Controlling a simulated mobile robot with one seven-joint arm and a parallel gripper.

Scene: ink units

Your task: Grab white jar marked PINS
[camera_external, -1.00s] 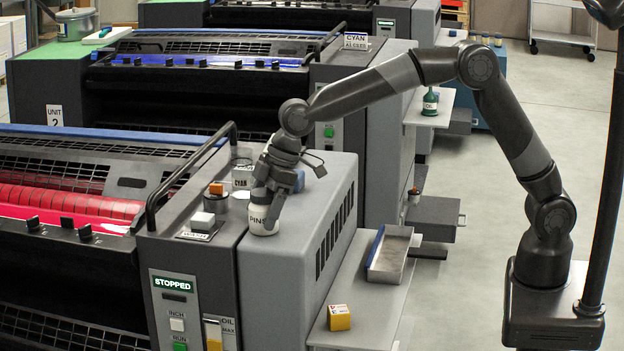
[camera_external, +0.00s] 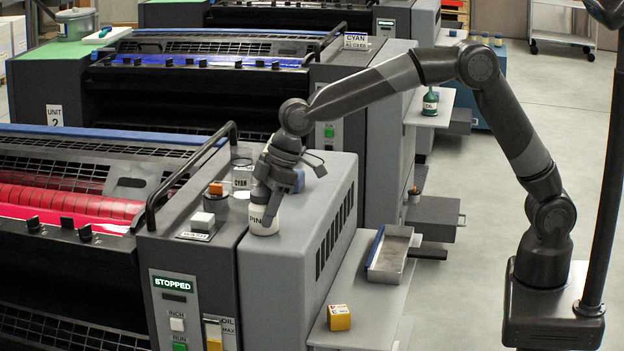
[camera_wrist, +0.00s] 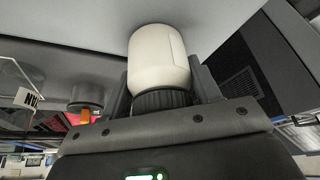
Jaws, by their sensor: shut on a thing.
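The white jar marked PINS (camera_external: 262,222) stands upright on the grey top of the near press unit. Its label is partly covered by a finger. My gripper (camera_external: 264,200) comes down from above and is shut around the jar near its top. In the wrist view the white jar (camera_wrist: 160,58) sits between the two fingers of my gripper (camera_wrist: 163,88), with its dark ribbed lid nearest the palm. The jar's base appears to rest on the grey surface.
A black rail (camera_external: 185,175) arches further left. A yellow box (camera_external: 339,317) and a metal tray (camera_external: 392,255) lie on the lower shelf.

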